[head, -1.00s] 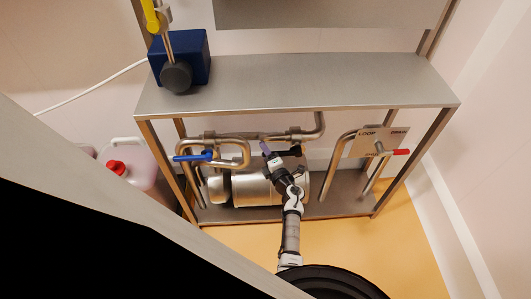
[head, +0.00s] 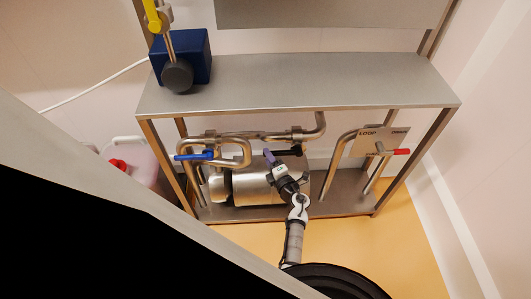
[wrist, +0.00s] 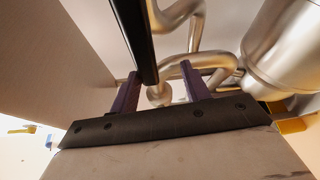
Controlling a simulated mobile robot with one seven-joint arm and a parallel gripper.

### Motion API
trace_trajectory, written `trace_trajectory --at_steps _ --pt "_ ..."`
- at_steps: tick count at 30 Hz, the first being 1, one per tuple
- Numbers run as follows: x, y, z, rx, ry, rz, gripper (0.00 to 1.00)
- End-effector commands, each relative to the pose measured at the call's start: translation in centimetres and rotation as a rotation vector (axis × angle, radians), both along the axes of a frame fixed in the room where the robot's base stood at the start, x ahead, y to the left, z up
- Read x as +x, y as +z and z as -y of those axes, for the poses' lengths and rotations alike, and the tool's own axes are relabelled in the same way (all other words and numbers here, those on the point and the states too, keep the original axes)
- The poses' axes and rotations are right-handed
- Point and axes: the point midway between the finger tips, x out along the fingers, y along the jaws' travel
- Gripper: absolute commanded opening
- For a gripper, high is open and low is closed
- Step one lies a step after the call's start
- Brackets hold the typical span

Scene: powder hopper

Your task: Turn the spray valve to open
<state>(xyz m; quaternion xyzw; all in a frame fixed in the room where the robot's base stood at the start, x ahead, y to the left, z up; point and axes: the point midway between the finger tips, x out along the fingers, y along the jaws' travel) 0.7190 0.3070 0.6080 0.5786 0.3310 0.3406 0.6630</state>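Three lever handles show in the head view: a blue handle (head: 194,156) on the left pipe loop, a black handle (head: 288,152) on the middle pipework, and a red handle (head: 401,152) at the plate on the right. I cannot read which one is the spray valve. My gripper (head: 269,157) is at the black handle, in front of the pipes. In the wrist view its two purple fingers (wrist: 160,84) stand apart. The black handle (wrist: 134,35) reaches down from the top edge to between them, nearer the left finger. Contact is not clear.
A steel cylinder (head: 255,190) lies under the pipes on the rack's lower shelf. The rack's upper shelf (head: 310,80) overhangs the pipework and carries a blue box (head: 192,55). A container with a red cap (head: 118,164) stands left of the rack.

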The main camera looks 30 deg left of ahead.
Motion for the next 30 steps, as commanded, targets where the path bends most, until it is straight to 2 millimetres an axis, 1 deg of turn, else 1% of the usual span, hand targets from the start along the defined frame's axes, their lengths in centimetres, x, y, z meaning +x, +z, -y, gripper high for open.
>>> trace_trajectory --at_steps 1,3,9,12,18,30 --pt "-0.8 -0.4 1.4 -0.004 -0.009 -0.008 0.42" --pt "-1.7 -0.4 2.8 -0.004 -0.010 -0.008 0.42" --pt "-4.0 0.0 6.2 -0.003 -0.007 -0.005 0.42" --pt "-4.8 0.1 7.4 -0.001 -0.006 -0.004 0.42" --pt "-5.5 0.3 8.5 -0.002 -0.004 -0.002 0.42" --pt "-5.5 0.4 8.5 -0.001 -0.003 0.000 0.42"
